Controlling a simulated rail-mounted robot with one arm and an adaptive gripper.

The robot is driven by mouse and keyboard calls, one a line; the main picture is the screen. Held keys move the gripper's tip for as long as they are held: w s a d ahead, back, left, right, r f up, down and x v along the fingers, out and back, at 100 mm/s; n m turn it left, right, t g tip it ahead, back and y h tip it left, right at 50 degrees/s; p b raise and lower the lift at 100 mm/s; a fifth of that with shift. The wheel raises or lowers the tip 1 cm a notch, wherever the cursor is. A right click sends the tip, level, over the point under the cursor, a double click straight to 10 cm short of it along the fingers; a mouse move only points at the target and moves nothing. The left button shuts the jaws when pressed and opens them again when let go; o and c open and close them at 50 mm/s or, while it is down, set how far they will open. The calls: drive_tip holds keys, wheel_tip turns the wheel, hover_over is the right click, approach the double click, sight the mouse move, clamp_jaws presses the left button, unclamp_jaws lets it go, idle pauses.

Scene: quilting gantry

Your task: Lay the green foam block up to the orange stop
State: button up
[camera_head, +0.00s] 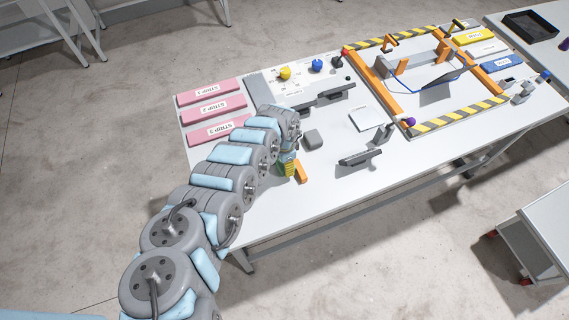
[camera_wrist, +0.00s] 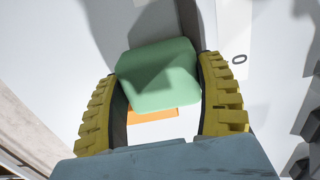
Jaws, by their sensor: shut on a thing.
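The green foam block (camera_wrist: 158,72) sits between the two yellow ribbed fingers of my gripper (camera_wrist: 160,66) in the wrist view. The gripper is shut on it. An orange strip, the orange stop (camera_wrist: 152,115), shows just below the block's lower edge in the wrist view. I cannot tell whether block and stop touch. In the head view my gripper (camera_head: 287,168) points down at the table's near edge, with the orange stop (camera_head: 300,173) right beside it. The block cannot be made out there, hidden by the gripper and arm.
Pink labelled strips (camera_head: 218,130) lie to the left on the white table (camera_head: 240,205). A grey block (camera_head: 312,139) stands close behind the gripper, and a dark grey bracket (camera_head: 362,157) to the right. A striped frame (camera_head: 458,115) fills the far right. The table's front edge is close.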

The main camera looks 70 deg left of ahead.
drive_tip(key=shift+f, duration=0.25)
drive_tip(key=o, duration=0.7)
drive_tip(key=shift+r, duration=0.1)
drive_tip(key=shift+s+r, duration=0.15)
drive_tip(key=shift+r, duration=1.6)
drive_tip(key=shift+w+a+r+p, duration=0.1)
drive_tip(key=shift+w+r+p, duration=0.15)
drive_tip(key=shift+r, duration=0.55)
drive_tip(key=shift+s+r, duration=0.2)
drive_tip(key=shift+r, duration=0.4)
drive_tip(key=shift+w+r, duration=0.1)
drive_tip(key=shift+r, duration=2.85)
